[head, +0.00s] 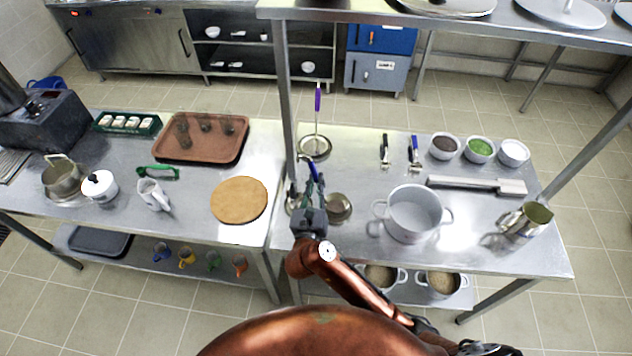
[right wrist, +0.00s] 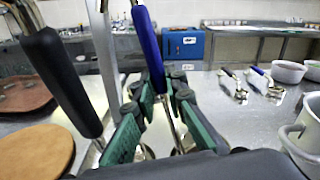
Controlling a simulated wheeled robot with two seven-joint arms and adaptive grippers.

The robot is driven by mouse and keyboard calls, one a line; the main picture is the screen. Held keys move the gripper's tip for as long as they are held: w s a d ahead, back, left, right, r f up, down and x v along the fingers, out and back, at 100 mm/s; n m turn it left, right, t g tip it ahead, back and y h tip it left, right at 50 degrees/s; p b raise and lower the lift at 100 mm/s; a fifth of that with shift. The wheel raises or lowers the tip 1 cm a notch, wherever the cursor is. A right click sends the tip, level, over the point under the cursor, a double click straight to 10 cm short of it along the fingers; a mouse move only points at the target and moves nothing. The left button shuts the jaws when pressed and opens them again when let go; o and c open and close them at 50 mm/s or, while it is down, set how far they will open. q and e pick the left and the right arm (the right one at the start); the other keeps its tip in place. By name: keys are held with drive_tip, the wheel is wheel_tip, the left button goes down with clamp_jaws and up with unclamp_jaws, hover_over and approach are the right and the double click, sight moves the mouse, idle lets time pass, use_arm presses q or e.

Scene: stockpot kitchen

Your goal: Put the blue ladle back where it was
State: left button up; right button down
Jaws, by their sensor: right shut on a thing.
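The blue ladle's handle (right wrist: 148,45) rises between the green-padded fingers of my right gripper (right wrist: 165,115), which is shut on it. Its thin metal shaft runs down between the fingers; the bowl end is hard to make out. In the head view my right gripper (head: 314,182) is over the left part of the right table, with the blue handle (head: 312,168) close to its fingers. A black handle (right wrist: 60,80) leans just left of the gripper in the right wrist view. My left gripper is not clearly seen.
A purple-blue handle (head: 318,97) stands upright above a round metal piece (head: 315,147). A round metal dish (head: 338,207) and a grey stockpot (head: 414,213) are right of the gripper. A shelf post (head: 285,80) rises close by. Several bowls line the right table's back.

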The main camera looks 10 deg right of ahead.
drive_tip(key=c, duration=2.4)
unclamp_jaws()
drive_tip(key=shift+f, duration=0.15)
drive_tip(key=o, duration=0.4)
drive_tip(key=shift+o, duration=0.2)
drive_tip(key=shift+r, duration=0.2)
drive_tip(key=v, duration=1.2)
drive_tip(key=shift+b, duration=0.45)
